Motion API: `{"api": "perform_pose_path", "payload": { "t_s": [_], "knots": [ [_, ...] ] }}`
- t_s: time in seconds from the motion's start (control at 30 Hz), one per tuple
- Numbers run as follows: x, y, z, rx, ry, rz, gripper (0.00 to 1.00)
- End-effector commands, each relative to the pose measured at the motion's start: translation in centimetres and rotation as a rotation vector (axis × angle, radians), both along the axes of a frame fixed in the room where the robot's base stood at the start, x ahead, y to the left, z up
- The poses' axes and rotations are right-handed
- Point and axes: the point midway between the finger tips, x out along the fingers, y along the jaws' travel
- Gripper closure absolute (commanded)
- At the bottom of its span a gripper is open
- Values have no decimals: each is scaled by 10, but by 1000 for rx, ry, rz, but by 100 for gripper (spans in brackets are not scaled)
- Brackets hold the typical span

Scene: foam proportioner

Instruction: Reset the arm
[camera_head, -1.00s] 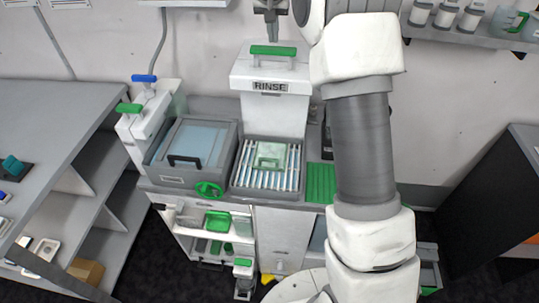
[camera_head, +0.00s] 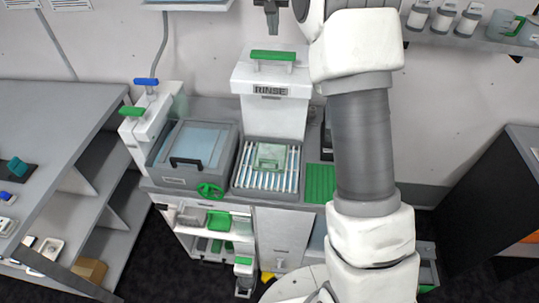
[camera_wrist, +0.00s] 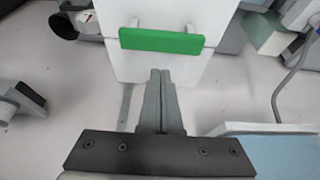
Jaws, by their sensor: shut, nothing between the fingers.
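My gripper (camera_head: 272,32) hangs at the top of the head view, above and apart from the white RINSE unit (camera_head: 270,95). Its two grey fingers are together with nothing between them, as the wrist view also shows (camera_wrist: 160,74). The RINSE unit has a green bar handle (camera_head: 273,56) on top. In the wrist view this green handle (camera_wrist: 161,41) lies beyond the fingertips. My white and grey arm fills the right middle of the head view and hides part of the bench behind it.
A lidded grey box (camera_head: 193,152) and a slatted rack (camera_head: 265,181) holding a pale green block (camera_head: 271,157) stand on the bench. A grey side table (camera_head: 50,125) is at left. A wall shelf (camera_head: 475,42) with several containers is at upper right.

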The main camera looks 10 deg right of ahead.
Motion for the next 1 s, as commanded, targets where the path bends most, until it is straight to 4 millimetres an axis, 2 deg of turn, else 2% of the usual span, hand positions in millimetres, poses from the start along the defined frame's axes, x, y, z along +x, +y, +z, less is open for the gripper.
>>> {"api": "perform_pose_path", "payload": {
  "t_s": [0.03,0.27,0.77,0.87,1.0],
  "knots": [
    [0,0,8,0,-1,0,100],
    [0,0,24,-1,-1,1,100],
    [-1,0,26,0,0,1,100],
    [-9,0,29,0,-3,9,100],
    [-40,1,42,1,-11,36,100]
  ]
}}
